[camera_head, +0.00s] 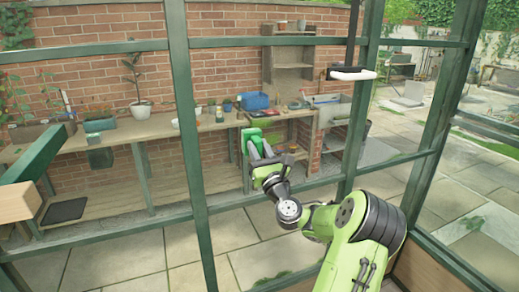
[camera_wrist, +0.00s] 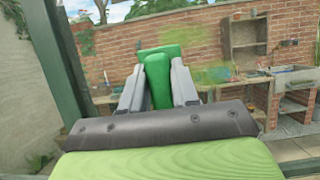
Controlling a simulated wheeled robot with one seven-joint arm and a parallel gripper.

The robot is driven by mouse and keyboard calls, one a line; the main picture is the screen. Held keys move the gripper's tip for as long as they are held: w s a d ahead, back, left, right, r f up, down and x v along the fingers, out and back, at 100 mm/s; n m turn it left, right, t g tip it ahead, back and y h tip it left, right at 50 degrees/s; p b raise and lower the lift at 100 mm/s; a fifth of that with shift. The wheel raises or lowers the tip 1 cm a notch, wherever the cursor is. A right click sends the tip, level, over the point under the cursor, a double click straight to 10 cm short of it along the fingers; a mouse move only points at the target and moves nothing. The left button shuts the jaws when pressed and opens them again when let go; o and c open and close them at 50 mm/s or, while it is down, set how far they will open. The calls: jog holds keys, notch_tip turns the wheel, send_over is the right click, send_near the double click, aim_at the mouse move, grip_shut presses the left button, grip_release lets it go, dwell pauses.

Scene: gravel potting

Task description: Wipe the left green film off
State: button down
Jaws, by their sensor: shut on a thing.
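My gripper (camera_wrist: 157,84) is shut on a green wiping tool (camera_wrist: 160,62), whose handle sits between the two grey fingers and whose wider head lies beyond them. In the head view my gripper (camera_head: 262,154) and the green tool (camera_head: 253,139) are at the middle, by the glazed wall. A paler green haze also shows above the tool. Whether the tool touches the glass cannot be told, and part of the film may be hidden behind it.
Green frame posts (camera_head: 190,150) and bars surround the panes near my arm. Beyond stands a long wooden bench (camera_head: 160,125) with pots and a blue box (camera_head: 254,101). A white and black fitting (camera_head: 352,74) hangs at the upper right.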

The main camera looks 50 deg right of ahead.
aim_at(258, 140)
jog(key=s+d+r+p, duration=0.2)
jog(key=s+d+p, duration=0.4)
jog(key=d+p, duration=0.35)
jog(key=shift+w+a+f+b, duration=0.1)
jog(key=shift+w+a+b, duration=0.35)
jog(key=shift+w+a, duration=0.9)
jog(key=shift+w+a+r+b, duration=0.1)
jog(key=shift+w+a+b, duration=0.45)
jog(key=shift+a, duration=1.35)
jog(key=shift+w+a+f+b, duration=0.1)
jog(key=shift+w+a+b, duration=0.2)
jog(key=shift+w+a, duration=1.1)
jog(key=shift+s+a+r+p, duration=0.1)
jog(key=shift+s+r+p, duration=0.05)
jog(key=shift+r+p, duration=0.45)
jog(key=shift+s+a+r+p, duration=0.1)
jog(key=shift+r+p, duration=0.4)
jog(key=shift+p, duration=0.05)
jog(key=s+d+p, duration=0.5)
jog(key=d+p, duration=0.1)
jog(key=d, duration=0.3)
jog(key=shift+s+d+p, duration=0.3)
jog(key=shift+s+d, duration=0.05)
